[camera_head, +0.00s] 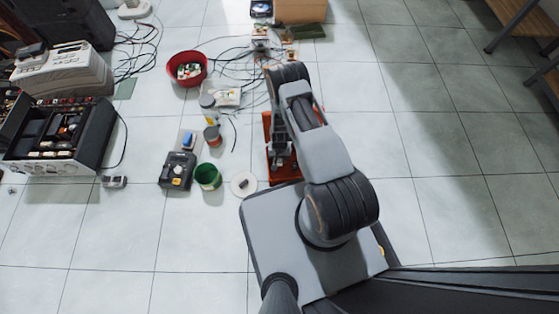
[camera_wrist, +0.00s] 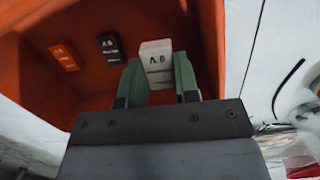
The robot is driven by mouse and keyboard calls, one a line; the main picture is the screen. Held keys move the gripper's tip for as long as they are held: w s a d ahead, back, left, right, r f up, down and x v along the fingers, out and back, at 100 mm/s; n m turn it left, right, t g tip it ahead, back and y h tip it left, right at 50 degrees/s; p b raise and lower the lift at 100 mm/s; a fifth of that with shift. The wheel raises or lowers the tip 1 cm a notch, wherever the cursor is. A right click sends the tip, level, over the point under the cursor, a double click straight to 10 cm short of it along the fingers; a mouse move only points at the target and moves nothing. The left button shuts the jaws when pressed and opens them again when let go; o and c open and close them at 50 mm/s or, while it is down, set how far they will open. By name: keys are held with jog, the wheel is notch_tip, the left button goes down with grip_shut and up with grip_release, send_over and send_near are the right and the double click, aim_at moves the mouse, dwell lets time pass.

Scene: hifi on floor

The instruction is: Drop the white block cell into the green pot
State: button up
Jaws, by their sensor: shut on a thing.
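The white block cell (camera_wrist: 155,51), with dark lettering on its face, is in the wrist view between the green fingertips of my gripper (camera_wrist: 158,82). The gripper is shut on it, inside or just over the orange tray (camera_wrist: 90,85). In the head view my gripper (camera_head: 280,150) is over this orange tray (camera_head: 284,176), and I cannot make out the white block there. The green pot (camera_head: 208,177) stands upright on the floor, left of the tray and apart from the gripper.
A black block (camera_wrist: 110,46) and an orange block (camera_wrist: 63,56) lie in the tray. A white disc (camera_head: 244,184) is between pot and tray. A dark device (camera_head: 178,171) stands left of the pot, cans (camera_head: 212,136) behind it. A red bowl (camera_head: 187,69) and cables lie farther back.

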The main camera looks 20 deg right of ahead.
aim_at(279, 161)
jog(key=shift+r+p, duration=0.45)
jog(key=shift+r, duration=1.1)
